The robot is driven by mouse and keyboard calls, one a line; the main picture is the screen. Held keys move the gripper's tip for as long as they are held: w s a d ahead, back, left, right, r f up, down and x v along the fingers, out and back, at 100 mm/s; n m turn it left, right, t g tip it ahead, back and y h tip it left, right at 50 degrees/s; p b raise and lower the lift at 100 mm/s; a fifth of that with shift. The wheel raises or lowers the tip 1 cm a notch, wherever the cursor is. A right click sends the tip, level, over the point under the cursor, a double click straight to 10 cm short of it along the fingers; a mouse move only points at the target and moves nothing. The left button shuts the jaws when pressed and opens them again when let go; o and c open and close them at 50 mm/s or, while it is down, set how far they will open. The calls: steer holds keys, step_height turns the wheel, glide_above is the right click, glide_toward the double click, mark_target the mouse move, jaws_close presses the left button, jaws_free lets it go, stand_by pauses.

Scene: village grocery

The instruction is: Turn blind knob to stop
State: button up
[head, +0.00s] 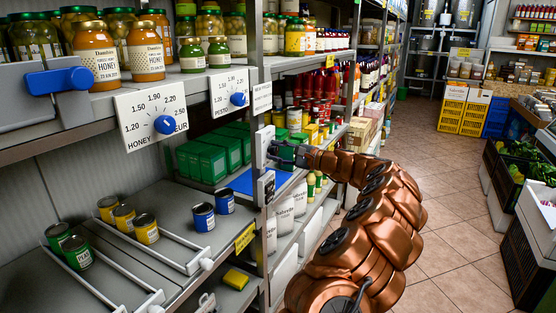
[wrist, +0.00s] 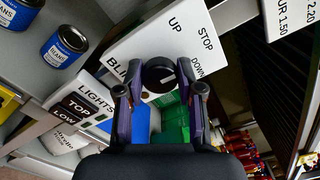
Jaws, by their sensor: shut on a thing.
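The blind knob (wrist: 158,72) is round and black. It sits on a white panel (wrist: 150,40) lettered BLIND, UP, STOP and DOWN in the wrist view. My gripper (wrist: 160,86) has a finger on each side of the knob and is shut on it. I cannot clearly tell which word the knob points to. In the head view my gripper (head: 279,151) reaches from the right to the panel (head: 264,146) on the shelf post. The panel shows at a steep angle there, and the knob is hidden by the gripper.
A lights switch plate (wrist: 82,106) lies beside the blind panel; it also shows below it in the head view (head: 266,187). White price dial cards (head: 151,118) hang on the shelf edge at left. Green boxes (head: 201,162) stand behind the post. The tiled aisle (head: 440,185) is clear.

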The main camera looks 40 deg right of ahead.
steer(key=shift+n, duration=0.4)
steer(key=o, duration=1.2)
steer(key=shift+c, duration=0.2)
steer(key=shift+s, duration=0.1)
steer(key=v, duration=1.1)
steer(key=shift+s+d, duration=0.15)
steer(key=shift+s, duration=0.25)
